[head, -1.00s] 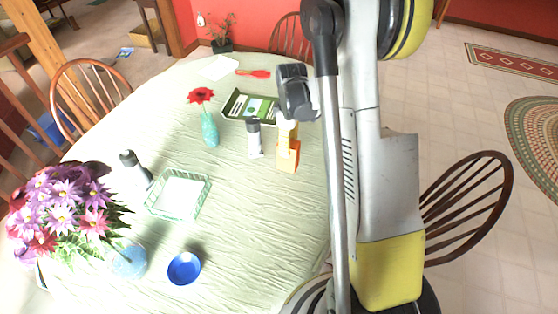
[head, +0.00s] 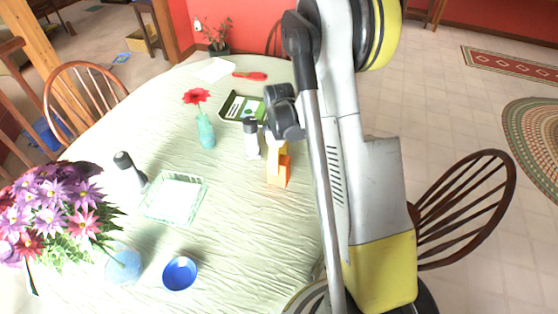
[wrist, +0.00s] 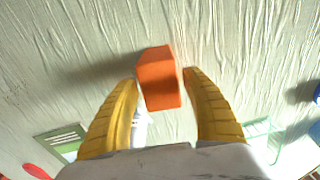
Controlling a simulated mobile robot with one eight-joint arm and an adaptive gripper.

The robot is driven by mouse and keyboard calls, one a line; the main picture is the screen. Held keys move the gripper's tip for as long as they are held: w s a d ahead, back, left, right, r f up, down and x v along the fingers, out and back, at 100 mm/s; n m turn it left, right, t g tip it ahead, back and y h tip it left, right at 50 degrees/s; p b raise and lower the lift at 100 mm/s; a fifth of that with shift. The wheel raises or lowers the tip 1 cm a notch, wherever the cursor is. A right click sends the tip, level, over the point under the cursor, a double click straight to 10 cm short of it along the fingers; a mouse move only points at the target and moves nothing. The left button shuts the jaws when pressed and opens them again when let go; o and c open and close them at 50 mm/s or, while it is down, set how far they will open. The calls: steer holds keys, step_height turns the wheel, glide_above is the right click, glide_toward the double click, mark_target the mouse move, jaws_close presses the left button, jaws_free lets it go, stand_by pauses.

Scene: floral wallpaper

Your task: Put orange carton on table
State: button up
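The orange carton (head: 285,170) is on the right part of the round table (head: 235,215), at or just above the cloth; I cannot tell whether its base touches. In the wrist view the orange carton (wrist: 160,82) stands between the two yellow fingers of my gripper (wrist: 162,78), with a fingertip close against each side. In the head view my gripper (head: 277,150) comes down on the carton from above, and the arm hides part of the fingers.
A white bottle (head: 252,142) stands just left of the carton, with a green tray (head: 233,108) behind. A vase with a red flower (head: 206,132), glass tray (head: 160,212), blue bowl (head: 180,274) and large bouquet (head: 60,215) stand farther left. Cloth in front is clear.

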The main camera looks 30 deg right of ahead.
steer(key=shift+r, duration=0.1)
step_height(320, 180, up, 12)
steer(key=p, duration=0.4)
steer(key=s+a+r+m+t, duration=0.2)
steer(key=s+a+r, duration=0.15)
steer(key=r, duration=0.25)
steer(key=s+a+r+m+t, duration=0.1)
steer(key=s+a+r, duration=0.2)
steer(key=a+r, duration=0.3)
steer(key=s+a+r+m+t, duration=0.4)
steer(key=s+a, duration=0.2)
steer(key=s, duration=0.5)
steer(key=shift+s+r+m, duration=0.15)
steer(key=shift+s+m, duration=0.05)
steer(key=shift+m, duration=0.1)
steer(key=shift+d, duration=0.1)
